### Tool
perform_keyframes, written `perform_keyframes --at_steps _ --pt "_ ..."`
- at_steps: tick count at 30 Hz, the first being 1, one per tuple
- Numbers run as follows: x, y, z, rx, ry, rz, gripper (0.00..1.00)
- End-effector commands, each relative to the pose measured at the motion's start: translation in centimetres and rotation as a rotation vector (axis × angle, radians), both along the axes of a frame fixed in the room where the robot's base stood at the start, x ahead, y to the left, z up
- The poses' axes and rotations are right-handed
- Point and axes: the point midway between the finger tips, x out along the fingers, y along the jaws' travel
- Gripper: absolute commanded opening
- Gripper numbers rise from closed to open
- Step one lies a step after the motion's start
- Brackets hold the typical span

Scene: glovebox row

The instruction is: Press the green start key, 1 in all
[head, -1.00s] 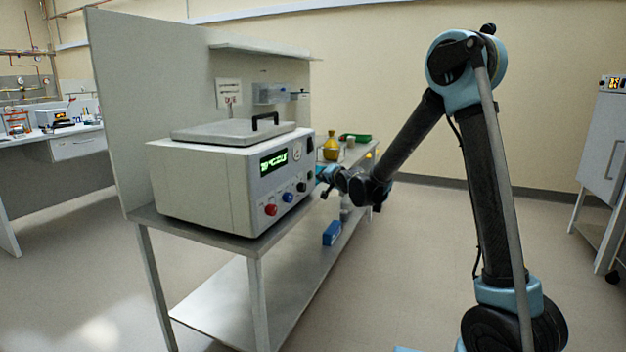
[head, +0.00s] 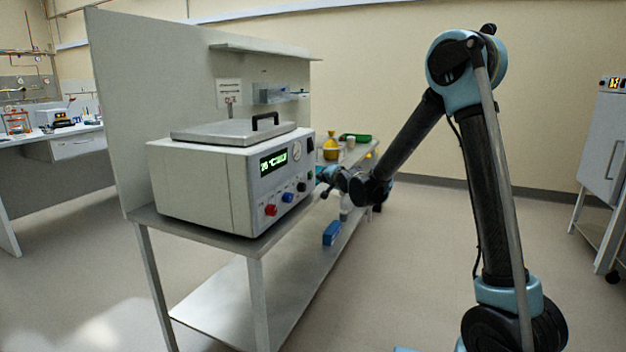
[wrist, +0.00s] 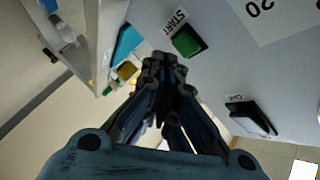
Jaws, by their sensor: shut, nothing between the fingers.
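The green start key (wrist: 188,41) shows in the wrist view on a pale panel, with a START label beside it. My gripper (wrist: 164,66) is shut and empty. In that view its fingertips lie just below and left of the key. They look close to it but apart; the exact gap cannot be told. In the head view my gripper (head: 323,175) is at the right end of the front panel of the white instrument (head: 200,180).
The instrument stands on a metal bench (head: 245,245). Its panel carries a red button (head: 271,210), a blue button (head: 288,196) and a lit display (head: 273,162). A black key (wrist: 252,117) is right of my fingers. A yellow vessel (head: 331,148) stands behind. Open floor lies right.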

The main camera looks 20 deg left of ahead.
Motion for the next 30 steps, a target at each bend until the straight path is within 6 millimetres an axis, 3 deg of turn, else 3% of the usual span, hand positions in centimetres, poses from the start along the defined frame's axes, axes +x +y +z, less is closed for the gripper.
perform_keyframes --at_steps 30 --pt "-0.1 1.1 0.1 0.000 0.000 0.000 0.00"
